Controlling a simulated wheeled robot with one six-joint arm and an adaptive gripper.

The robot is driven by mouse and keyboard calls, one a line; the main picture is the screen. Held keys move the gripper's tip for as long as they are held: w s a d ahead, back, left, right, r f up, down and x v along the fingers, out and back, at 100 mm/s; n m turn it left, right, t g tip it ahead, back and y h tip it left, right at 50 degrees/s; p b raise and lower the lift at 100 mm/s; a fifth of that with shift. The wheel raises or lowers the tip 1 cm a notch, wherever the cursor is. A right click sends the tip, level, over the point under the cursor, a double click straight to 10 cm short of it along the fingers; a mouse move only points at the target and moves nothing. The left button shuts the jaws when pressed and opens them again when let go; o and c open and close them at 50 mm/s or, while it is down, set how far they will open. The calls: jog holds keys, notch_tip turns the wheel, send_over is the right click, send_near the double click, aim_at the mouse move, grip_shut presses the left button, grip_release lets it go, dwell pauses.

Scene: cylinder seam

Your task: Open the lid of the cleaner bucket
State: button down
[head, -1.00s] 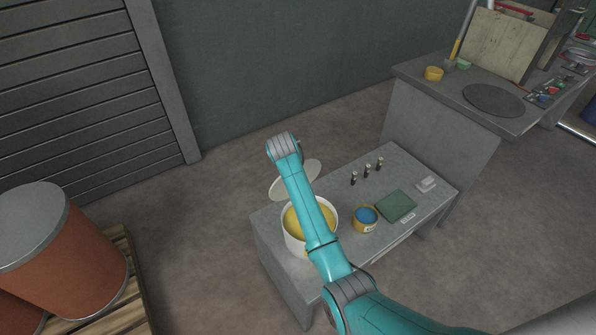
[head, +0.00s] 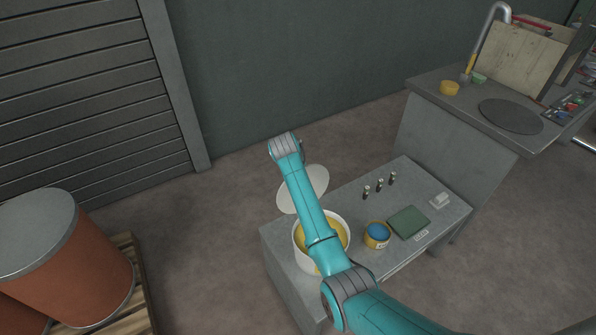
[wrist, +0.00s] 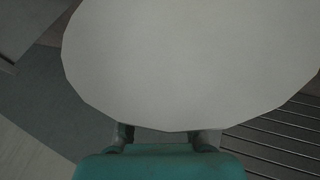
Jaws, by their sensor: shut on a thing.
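The cleaner bucket (head: 301,250) is a white round tub with yellow contents, standing at the left end of the grey bench. Its white lid (head: 317,181) stands tilted up at the bucket's far side, so the mouth is uncovered. My teal arm crosses in front and hides part of both. In the wrist view the lid (wrist: 190,60) fills most of the picture as a pale disc. My gripper (wrist: 165,136) is at the lid's near edge, with a finger showing on each side, shut on the lid. The fingertips' contact is hidden, and the head view does not show the fingers.
On the bench (head: 285,272), right of the bucket, are a yellow tin with blue contents (head: 377,234), a green box (head: 408,222), several small dark bottles (head: 379,186) and a white block (head: 440,200). Orange drums (head: 85,260) stand on a pallet at left.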

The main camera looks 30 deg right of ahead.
jog(key=c, duration=0.9)
grip_release()
jog(key=shift+a+f, duration=0.2)
jog(key=shift+a, duration=0.15)
jog(key=shift+o, duration=0.3)
jog(key=shift+r, duration=0.1)
jog(key=shift+d, duration=0.1)
jog(key=shift+r, duration=0.1)
jog(key=v, duration=1.1)
jog(key=shift+s+a+r, duration=0.15)
jog(key=shift+a+r, duration=0.1)
jog(key=shift+r, duration=0.05)
jog(key=shift+a, duration=0.1)
